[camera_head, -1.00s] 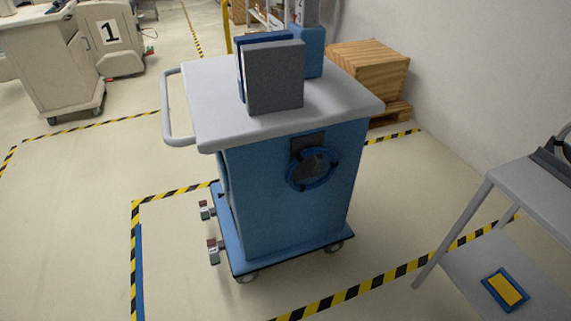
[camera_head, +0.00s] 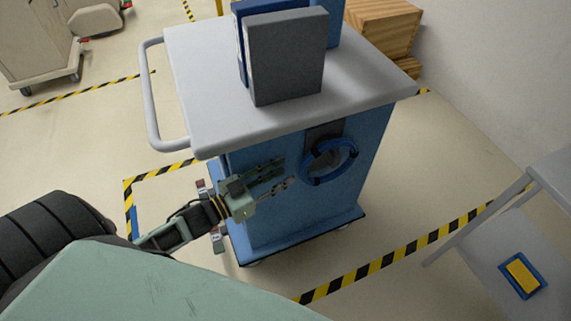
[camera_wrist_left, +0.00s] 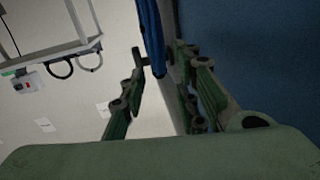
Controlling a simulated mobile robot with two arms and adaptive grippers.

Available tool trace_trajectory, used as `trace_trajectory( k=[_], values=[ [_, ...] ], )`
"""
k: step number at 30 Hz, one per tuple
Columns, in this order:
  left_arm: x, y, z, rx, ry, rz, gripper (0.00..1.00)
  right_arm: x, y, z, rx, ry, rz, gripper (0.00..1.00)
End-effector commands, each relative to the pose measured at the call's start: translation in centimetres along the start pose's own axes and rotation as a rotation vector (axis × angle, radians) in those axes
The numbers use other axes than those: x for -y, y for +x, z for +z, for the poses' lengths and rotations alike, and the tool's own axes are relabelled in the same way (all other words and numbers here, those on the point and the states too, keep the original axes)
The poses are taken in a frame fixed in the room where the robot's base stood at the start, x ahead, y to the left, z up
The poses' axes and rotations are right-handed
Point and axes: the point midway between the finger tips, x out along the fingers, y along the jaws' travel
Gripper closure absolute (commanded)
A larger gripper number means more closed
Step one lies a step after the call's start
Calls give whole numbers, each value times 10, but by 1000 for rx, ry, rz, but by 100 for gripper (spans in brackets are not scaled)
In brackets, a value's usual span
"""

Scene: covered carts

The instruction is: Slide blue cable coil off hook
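The blue cable coil (camera_head: 322,182) with dark ties hangs on the near side of the blue cart (camera_head: 275,220), below a dark plate (camera_head: 324,131). The hook itself is hard to make out. My left gripper (camera_head: 287,172) is open and empty, just left of the coil, with its fingers pointing at it. In the left wrist view the coil (camera_wrist_left: 150,35) shows edge-on, ahead and between the spread fingertips of my gripper (camera_wrist_left: 162,58). I cannot tell if they touch it. My right gripper is not in view.
The cart's grey top (camera_head: 360,80) overhangs the coil and carries a grey box (camera_head: 285,60) and blue items. A grey side table (camera_head: 480,260) with a yellow-and-blue item (camera_head: 522,275) stands at right. Wooden crates (camera_head: 385,25) stand behind. Floor in front is clear.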

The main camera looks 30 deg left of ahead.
Motion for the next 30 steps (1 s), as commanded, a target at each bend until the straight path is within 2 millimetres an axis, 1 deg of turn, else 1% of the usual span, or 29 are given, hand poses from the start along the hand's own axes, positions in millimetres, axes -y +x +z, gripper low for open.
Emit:
trace_trajectory(
  k=[5,9,15,20,27,30],
  values=[
    [0,21,-2,-6,-2,0,71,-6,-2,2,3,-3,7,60],
    [0,44,-2,-5,-1,-1,71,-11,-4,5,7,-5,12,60],
    [0,68,-1,-2,-1,-1,71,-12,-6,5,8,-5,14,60],
    [0,76,0,-1,-2,0,71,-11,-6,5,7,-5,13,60],
    [0,76,0,0,-1,-1,71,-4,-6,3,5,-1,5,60],
    [0,76,0,0,-1,-1,79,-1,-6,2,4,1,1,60]
  ],
)
